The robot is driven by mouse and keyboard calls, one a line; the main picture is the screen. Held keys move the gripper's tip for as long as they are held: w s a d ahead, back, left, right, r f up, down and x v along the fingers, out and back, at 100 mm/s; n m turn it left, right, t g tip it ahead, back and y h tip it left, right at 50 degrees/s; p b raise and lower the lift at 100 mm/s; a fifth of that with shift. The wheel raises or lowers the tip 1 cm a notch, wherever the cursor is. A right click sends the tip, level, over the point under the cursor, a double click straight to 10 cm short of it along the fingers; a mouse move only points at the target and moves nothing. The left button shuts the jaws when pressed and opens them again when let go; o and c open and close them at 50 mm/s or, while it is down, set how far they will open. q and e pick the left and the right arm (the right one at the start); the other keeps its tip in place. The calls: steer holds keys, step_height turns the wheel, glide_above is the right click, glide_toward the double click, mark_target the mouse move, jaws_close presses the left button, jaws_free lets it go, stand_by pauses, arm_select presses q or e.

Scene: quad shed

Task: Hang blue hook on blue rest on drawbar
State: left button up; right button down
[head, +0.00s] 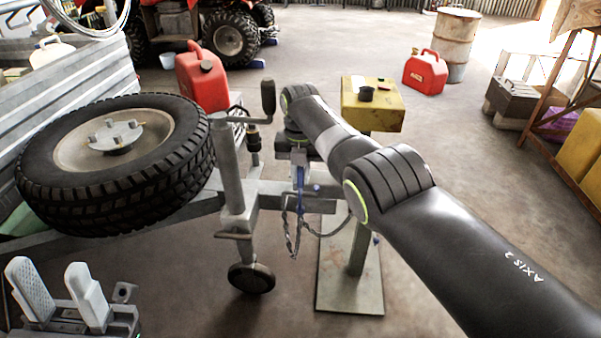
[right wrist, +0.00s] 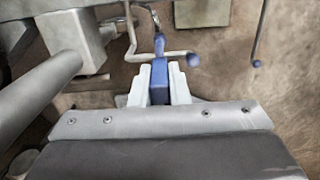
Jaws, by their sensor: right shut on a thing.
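My right gripper (head: 299,160) is by the drawbar (head: 270,187), with its fingers shut on the blue hook (head: 300,176). In the right wrist view, the hook's blue body (right wrist: 159,72) sits between the two pale fingers (right wrist: 159,92), with metal beyond it. A bent pale rod with a blue tip (right wrist: 193,60), which looks like the blue rest, runs right beside the hook. I cannot tell whether they touch. A small blue spot (head: 316,187) shows beside the hook in the head view. My left gripper (head: 60,287) is open and empty at the lower left.
Chains (head: 290,235) hang below the drawbar. The jack post (head: 231,165) and spare wheel (head: 115,160) stand left of my right gripper. A yellow block (head: 372,108) tops a stand on a base plate (head: 345,300). Another blue-tipped rod (right wrist: 257,63) is at right.

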steer(key=shift+f+b, duration=0.45)
steer(key=shift+f, duration=0.1)
steer(key=c, duration=0.8)
jaws_free()
